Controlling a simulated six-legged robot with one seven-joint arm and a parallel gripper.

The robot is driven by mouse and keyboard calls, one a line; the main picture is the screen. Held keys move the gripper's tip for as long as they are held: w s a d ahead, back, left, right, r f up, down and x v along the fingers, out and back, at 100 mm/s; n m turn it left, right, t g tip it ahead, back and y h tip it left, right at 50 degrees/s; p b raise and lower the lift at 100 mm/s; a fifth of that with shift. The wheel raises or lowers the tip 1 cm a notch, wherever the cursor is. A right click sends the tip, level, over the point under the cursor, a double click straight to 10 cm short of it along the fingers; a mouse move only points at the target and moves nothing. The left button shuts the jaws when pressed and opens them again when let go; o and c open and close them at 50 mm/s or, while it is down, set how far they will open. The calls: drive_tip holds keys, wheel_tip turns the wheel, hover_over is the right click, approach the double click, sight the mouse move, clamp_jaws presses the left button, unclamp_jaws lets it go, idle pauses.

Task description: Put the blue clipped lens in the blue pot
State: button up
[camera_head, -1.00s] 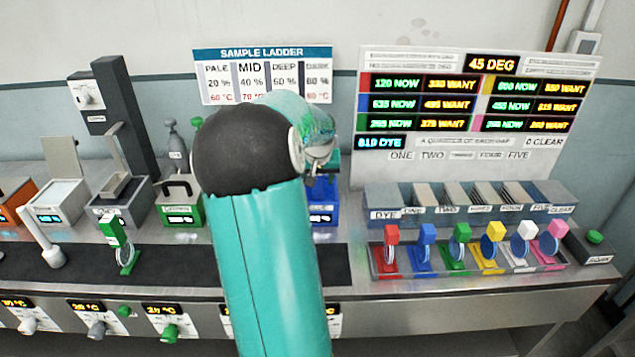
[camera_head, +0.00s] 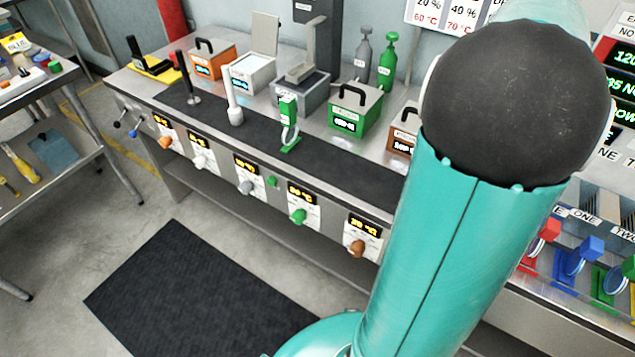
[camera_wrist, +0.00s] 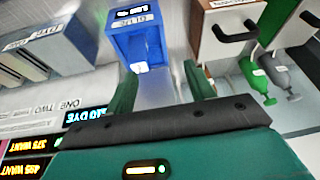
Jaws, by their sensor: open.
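The blue clipped lens (camera_head: 574,260) stands in the lens rack at the right edge of the head view, beside a red one and a green one. The blue pot (camera_wrist: 121,48) shows in the wrist view, which is upside down, with a label and a lit display on its front. It is hidden in the head view, where my arm covers that part of the bench. My gripper (camera_wrist: 160,90) is open with nothing seen between its green fingers. The fingers point toward the blue pot; the exact gap cannot be told.
A green pot (camera_head: 352,112), an orange pot (camera_head: 210,62) and a white box (camera_head: 250,75) stand along the bench. A green clipped lens (camera_head: 289,125) stands upright on the dark strip. Two bottles (camera_head: 386,62) stand behind. A dark mat (camera_head: 190,290) lies on clear floor.

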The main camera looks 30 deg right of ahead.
drive_tip(key=w+a+r+n+t+y, duration=0.1)
drive_tip(key=w+a+n, duration=0.25)
drive_tip(key=a, duration=0.85)
drive_tip(key=w+a+r+n+t+y, duration=0.15)
drive_tip(key=w+a, duration=0.35)
drive_tip(key=a, duration=0.8)
drive_tip(key=s+a+f+n, duration=0.1)
drive_tip(key=s+a+n, duration=0.2)
drive_tip(key=a, duration=0.8)
drive_tip(key=s+a+f+n+y, duration=0.1)
drive_tip(key=s+a+n, duration=0.3)
drive_tip(key=a, duration=0.8)
drive_tip(key=shift+s+f, duration=0.15)
drive_tip(key=shift+s, duration=0.6)
